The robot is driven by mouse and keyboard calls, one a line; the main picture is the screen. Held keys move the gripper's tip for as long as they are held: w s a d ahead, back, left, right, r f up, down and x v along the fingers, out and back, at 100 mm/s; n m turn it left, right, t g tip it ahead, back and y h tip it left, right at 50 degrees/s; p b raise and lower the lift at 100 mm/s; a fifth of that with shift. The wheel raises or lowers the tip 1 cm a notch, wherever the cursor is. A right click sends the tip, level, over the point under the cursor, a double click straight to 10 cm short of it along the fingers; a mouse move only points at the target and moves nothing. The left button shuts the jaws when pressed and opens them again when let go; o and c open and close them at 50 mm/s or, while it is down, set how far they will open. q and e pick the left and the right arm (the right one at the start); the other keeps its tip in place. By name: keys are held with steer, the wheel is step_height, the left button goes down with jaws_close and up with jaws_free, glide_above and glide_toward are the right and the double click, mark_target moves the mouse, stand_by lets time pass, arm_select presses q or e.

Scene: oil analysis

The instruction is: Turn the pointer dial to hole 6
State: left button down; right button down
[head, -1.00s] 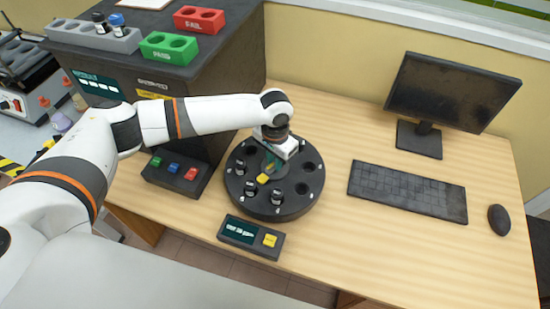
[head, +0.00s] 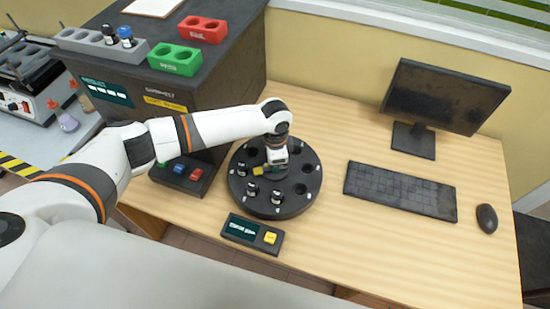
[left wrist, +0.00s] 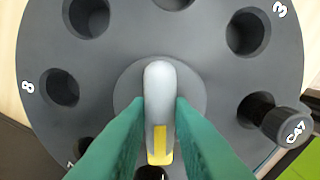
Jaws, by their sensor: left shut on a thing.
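The round black dial plate (head: 297,205) with a ring of numbered holes sits on the wooden table. Its pointer is a grey bar with a yellow end (head: 260,170), which points left in the head view. My left gripper (head: 275,155) is over the plate's centre. In the left wrist view its teal fingers (left wrist: 160,120) are shut on the sides of the pointer bar (left wrist: 158,85). There the yellow end points down to a dark hole at the bottom edge, whose number is out of sight. Numbers 8, 7 and 3 show. My right gripper is not in view.
Vials stand in some dial holes, one capped C47 (left wrist: 285,123). A small display box with a yellow button (head: 270,237) lies in front. A keyboard (head: 400,191), mouse (head: 487,218) and monitor (head: 440,97) are on the right. A dark machine (head: 215,95) stands behind left.

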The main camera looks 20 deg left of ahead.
arm_select(q)
steer(key=shift+r+m, duration=0.1)
steer(key=shift+m, duration=0.5)
steer(key=c, duration=1.3)
jaws_free()
step_height(320, 180, up, 12)
steer(key=shift+b, duration=0.8)
